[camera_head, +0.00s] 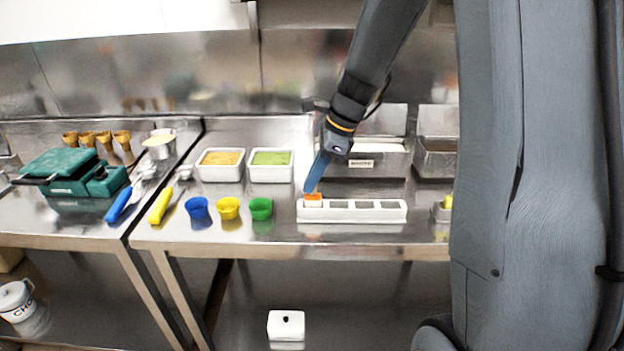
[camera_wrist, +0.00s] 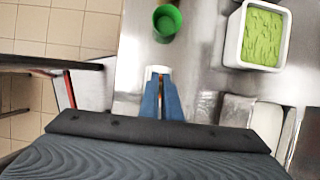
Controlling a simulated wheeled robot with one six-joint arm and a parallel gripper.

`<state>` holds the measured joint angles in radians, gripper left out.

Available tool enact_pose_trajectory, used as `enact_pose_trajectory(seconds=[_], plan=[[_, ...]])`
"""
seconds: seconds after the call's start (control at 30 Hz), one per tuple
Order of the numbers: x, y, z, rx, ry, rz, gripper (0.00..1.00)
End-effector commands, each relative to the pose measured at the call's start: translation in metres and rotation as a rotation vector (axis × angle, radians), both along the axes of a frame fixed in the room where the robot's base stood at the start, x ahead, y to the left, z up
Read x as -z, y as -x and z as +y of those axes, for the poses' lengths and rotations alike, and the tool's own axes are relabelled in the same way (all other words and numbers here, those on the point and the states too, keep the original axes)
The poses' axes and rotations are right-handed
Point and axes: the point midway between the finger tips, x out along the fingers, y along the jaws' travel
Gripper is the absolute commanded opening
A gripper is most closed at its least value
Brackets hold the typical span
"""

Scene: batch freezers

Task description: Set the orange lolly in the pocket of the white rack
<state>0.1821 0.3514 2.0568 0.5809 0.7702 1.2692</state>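The white rack (camera_head: 353,216) is a long block with several pockets in a row, near the front of the right-hand steel counter. The orange lolly (camera_head: 313,197) shows as a small orange patch at the rack's leftmost pocket. I cannot tell how deep it sits. My gripper (camera_head: 312,188) points down at that end with blue fingers. In the wrist view my gripper (camera_wrist: 162,108) has its fingers close together, with a thin orange-brown strip between them. The rack's white end (camera_wrist: 157,70) shows just past the fingertips; the fingers hide most of the rack and lolly.
Blue (camera_head: 197,207), yellow (camera_head: 229,207) and green (camera_head: 261,208) cups stand left of the rack. Tubs of orange (camera_head: 221,173) and green (camera_head: 270,174) food stand behind them. A labelled steel container (camera_head: 365,163) is behind the rack.

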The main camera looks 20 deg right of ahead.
Motion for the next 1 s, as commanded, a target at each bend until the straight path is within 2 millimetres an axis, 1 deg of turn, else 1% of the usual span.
enact_pose_trajectory(seconds=[0.93,1.0], plan=[[0.0044,-0.0002,-0.0002,-0.001,0.0,0.0,0.0],[0.0044,-0.0002,-0.0002,-0.001,0.0,0.0,0.14]])
